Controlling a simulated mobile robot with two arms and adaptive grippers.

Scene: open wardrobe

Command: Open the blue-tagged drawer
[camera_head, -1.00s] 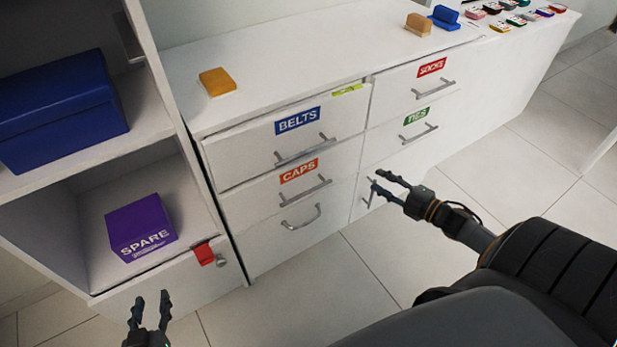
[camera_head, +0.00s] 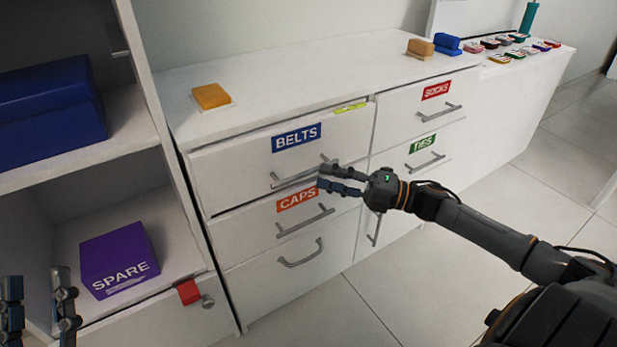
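The blue-tagged drawer (camera_head: 240,175) is the top left drawer of the white dresser, with a blue BELTS tag (camera_head: 297,137) and a grey bar handle (camera_head: 290,181). It stands slightly proud of the dresser front at its left side. My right gripper (camera_head: 322,178) is in front of this drawer, near the right end of its handle, with its fingers apart. I cannot tell whether it touches the handle. My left gripper (camera_head: 38,296) is at the bottom left in front of the shelf unit, open and empty.
Below is a CAPS drawer (camera_head: 250,228); to the right are SOCKS (camera_head: 408,103) and TIES (camera_head: 400,160) drawers. A purple SPARE box (camera_head: 118,262) and a blue box (camera_head: 45,120) sit on shelves at left. An orange block (camera_head: 211,96) lies on the dresser top.

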